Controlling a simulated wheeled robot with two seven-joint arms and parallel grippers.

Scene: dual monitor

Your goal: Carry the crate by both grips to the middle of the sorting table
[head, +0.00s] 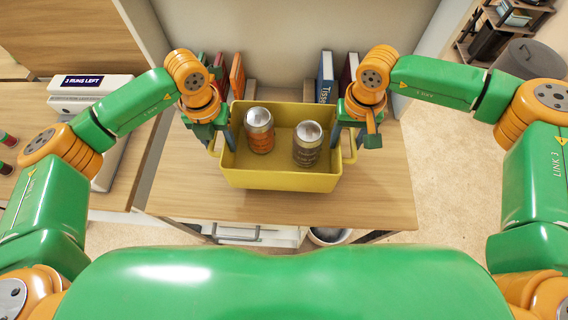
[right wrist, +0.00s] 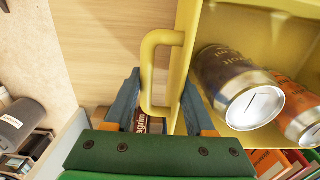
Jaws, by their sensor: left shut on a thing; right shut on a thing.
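The yellow crate (head: 280,181) is over the wooden table (head: 375,205) in front of me, level, with two cans inside: an orange one (head: 260,138) and a dark one (head: 307,150). I cannot tell whether its base touches the wood. My left gripper (head: 222,138) is shut on the crate's left grip (head: 213,148). My right gripper (head: 349,140) is shut on the right grip (head: 351,152). In the right wrist view the yellow loop grip (right wrist: 149,72) lies between my blue-grey fingers (right wrist: 158,105). The left fingertips are partly hidden by the crate.
Upright books stand behind the crate at left (head: 236,76) and right (head: 326,78). Another wooden surface at left holds a white device (head: 92,88) with a "2 RUNS LEFT" display. A grey bin (head: 530,58) stands at the far right. Bare wood lies in front of the crate.

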